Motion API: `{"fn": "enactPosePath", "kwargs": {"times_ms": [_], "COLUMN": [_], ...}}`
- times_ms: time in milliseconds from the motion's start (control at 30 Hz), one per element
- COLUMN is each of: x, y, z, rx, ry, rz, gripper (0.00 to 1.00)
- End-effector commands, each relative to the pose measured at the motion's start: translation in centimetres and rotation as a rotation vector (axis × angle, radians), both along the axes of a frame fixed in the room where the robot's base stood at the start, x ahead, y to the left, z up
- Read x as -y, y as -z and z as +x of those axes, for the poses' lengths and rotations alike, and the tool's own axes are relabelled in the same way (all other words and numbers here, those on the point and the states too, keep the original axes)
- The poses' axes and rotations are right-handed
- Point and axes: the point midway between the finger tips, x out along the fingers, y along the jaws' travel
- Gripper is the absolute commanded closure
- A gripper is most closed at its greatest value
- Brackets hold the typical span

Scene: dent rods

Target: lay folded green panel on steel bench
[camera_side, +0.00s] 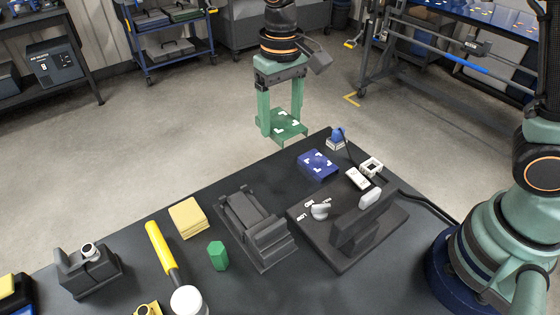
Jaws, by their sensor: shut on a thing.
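The folded green panel (288,128) has white corner marks on its top face. My gripper (281,118) hangs down with its two pale green fingers shut on the panel. The panel looks roughly level, and in the picture it lies just past the far edge of the dark steel bench (150,215). I cannot tell its exact height. A similar folded blue panel (318,164) lies on the bench, below and to the right of the green one in the picture.
On the bench are a yellow cloth stack (188,217), a green hexagonal block (218,256), a yellow-handled mallet (161,248), a dark grey fixture (254,230) and a black device with a knob (345,235). Bare bench shows left of the blue panel.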

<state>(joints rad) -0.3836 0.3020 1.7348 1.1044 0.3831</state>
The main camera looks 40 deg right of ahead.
Motion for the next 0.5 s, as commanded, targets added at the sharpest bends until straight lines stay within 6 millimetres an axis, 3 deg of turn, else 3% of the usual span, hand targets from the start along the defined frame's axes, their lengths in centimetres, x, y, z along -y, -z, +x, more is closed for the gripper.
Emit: {"fn": "enactPosePath", "kwargs": {"times_ms": [300,500], "x": [0.0,-0.1], "y": [8.1,11.9], "z": [-0.2,-0.1], "rx": [-0.007,-0.004], "ry": [0.0,0.0], "rz": [-0.003,-0.002], "gripper": [0.84,0.84]}}
